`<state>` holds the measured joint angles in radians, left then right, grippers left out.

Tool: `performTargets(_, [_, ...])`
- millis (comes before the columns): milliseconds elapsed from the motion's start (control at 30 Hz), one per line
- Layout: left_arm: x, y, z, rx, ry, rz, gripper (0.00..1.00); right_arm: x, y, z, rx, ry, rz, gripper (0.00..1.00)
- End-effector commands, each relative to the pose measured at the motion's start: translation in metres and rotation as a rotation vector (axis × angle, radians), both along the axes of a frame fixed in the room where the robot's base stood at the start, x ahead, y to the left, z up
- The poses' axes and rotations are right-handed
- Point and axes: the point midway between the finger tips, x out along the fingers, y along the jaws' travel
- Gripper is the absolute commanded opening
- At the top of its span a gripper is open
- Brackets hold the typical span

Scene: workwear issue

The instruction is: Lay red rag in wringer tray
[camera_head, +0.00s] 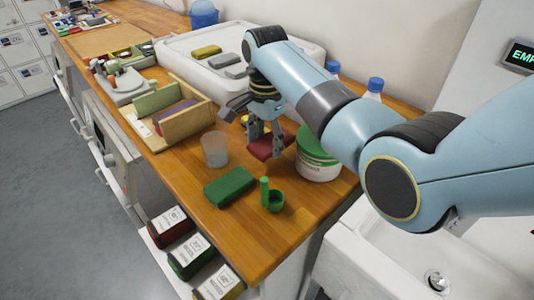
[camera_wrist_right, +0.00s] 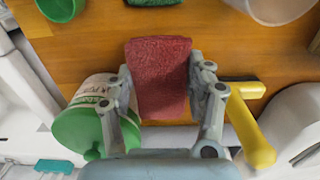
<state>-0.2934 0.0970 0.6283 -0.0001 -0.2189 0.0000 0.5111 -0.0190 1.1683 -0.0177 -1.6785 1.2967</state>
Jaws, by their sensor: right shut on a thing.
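The red rag (camera_head: 266,149) is a small folded block between the fingers of my right gripper (camera_head: 265,132). In the right wrist view the rag (camera_wrist_right: 160,82) sits between both fingertips of the shut gripper (camera_wrist_right: 161,72), touched from each side. In the head view the rag is just above or on the wooden counter; I cannot tell how high. A white tray (camera_head: 190,55), likely the wringer tray, stands farther back against the wall, with a yellow-green and a grey rag on it. My left gripper is not in view.
A white tub with a green lid (camera_head: 317,160) stands close right of the rag. A clear cup (camera_head: 215,149), green rag (camera_head: 229,187) and green eggcup-like piece (camera_head: 273,199) are nearby. A wooden rack (camera_head: 185,125) stands left. A yellow-handled thing (camera_wrist_right: 252,130) lies beside the gripper.

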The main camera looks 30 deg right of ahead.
Motion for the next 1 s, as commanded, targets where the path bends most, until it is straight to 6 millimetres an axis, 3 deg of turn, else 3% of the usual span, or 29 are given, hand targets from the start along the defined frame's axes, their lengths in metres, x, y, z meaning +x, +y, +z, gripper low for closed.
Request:
performTargets(133, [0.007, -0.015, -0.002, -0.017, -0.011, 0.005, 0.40, -0.001, 0.000, -0.015, 0.000, 0.003, 0.000, 0.17])
performTargets(333, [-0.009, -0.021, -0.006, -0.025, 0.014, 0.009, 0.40, 0.000, 0.000, -0.043, 0.001, 0.001, 0.000, 0.17])
performTargets(500, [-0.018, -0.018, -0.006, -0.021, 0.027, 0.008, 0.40, 0.000, 0.000, -0.044, 0.000, -0.001, 0.000, 0.17])
performTargets(733, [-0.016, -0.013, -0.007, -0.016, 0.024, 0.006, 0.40, 0.000, 0.001, -0.048, 0.001, 0.000, 0.000, 0.17])
performTargets(767, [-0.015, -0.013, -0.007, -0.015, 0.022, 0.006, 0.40, 0.000, 0.000, -0.047, 0.000, 0.000, 0.000, 0.57])
performTargets(900, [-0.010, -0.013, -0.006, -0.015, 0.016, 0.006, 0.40, 0.000, 0.000, -0.047, 0.000, 0.000, 0.000, 0.76])
performTargets(1000, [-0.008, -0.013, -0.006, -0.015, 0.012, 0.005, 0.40, 0.000, 0.001, -0.047, 0.000, 0.000, 0.000, 0.77])
